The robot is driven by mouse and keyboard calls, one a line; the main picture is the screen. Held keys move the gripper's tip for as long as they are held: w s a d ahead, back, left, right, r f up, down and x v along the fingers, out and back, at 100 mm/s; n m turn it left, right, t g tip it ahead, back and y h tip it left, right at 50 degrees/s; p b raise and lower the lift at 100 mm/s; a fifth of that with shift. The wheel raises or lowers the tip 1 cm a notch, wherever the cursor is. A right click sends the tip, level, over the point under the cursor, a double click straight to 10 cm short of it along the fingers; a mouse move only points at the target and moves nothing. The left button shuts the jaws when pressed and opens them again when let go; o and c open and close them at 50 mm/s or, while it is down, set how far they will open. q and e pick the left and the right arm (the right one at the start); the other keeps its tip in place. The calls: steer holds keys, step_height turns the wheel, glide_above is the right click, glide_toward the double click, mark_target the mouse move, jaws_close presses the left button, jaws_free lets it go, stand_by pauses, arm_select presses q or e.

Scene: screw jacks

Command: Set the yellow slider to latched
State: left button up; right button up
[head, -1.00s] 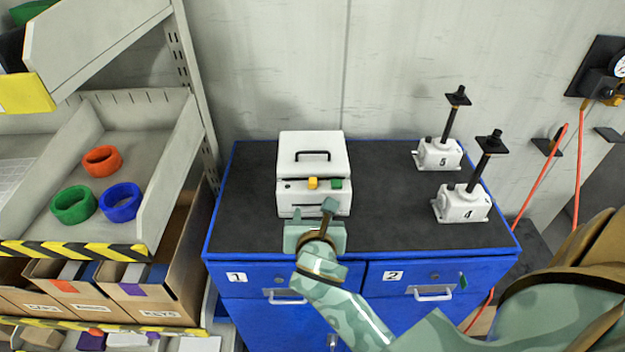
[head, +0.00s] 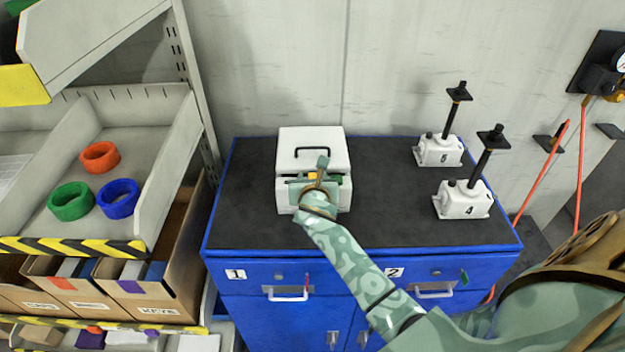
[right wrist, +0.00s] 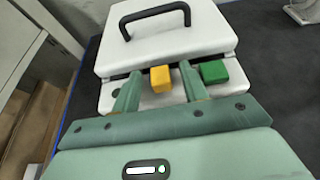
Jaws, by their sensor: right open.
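The yellow slider (right wrist: 160,79) is a small block on the front ledge of a white box (head: 311,144) with a black handle. It also shows in the head view (head: 312,176), partly covered by my gripper. A green block (right wrist: 214,72) sits just right of it. My right gripper (right wrist: 158,92) is open, with its two fingers reaching toward the ledge on either side of the yellow slider. I cannot tell whether either finger touches it. In the head view the gripper (head: 318,178) hides most of the box's front. My left gripper is not in view.
The box stands on a dark-topped blue cabinet (head: 380,220). Two white screw jacks, one labelled 5 (head: 438,151) and one labelled 4 (head: 462,201), stand to the right. A shelf with coloured rings (head: 118,199) is at left. The dark top between box and jacks is clear.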

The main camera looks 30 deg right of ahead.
jaws_close()
steer(key=shift+w+a, duration=0.45)
steer(key=shift+a, duration=0.3)
steer(key=shift+w+a, duration=0.4)
steer(key=shift+a, duration=0.3)
steer(key=shift+c, duration=0.4)
jaws_free()
steer(key=shift+o, duration=0.4)
